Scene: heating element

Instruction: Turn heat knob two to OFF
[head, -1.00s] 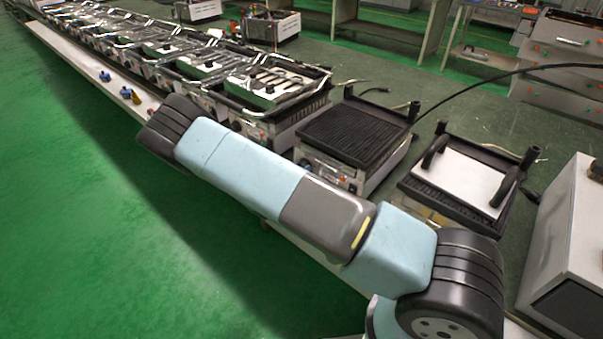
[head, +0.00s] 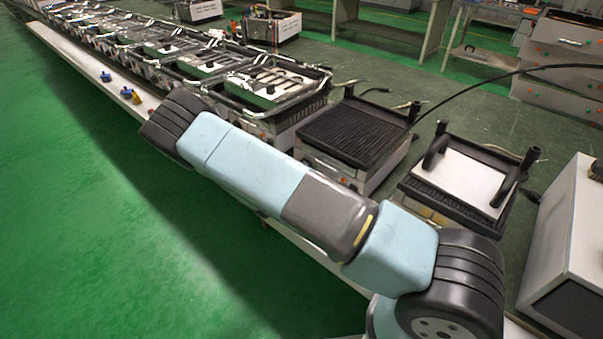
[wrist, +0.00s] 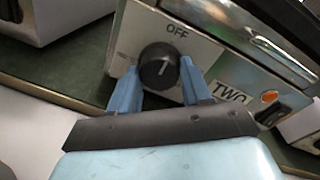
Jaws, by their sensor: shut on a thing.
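In the wrist view, a round black heat knob (wrist: 153,79) sits on a light front panel below the printed word OFF (wrist: 177,33). Its short white mark points up, roughly toward OFF. A label reading TWO (wrist: 231,92) is at the right of the knob. My gripper (wrist: 160,67) has its two blue fingers on either side of the knob and is shut on it. In the head view, my arm crosses the middle, and the gripper and knob are hidden behind it.
An orange light (wrist: 270,97) and a dark switch are right of the label. In the head view, a row of heating units recedes to the upper left, with a ribbed grill (head: 352,130) near the arm. Small blue and yellow parts (head: 130,95) lie on the bench edge.

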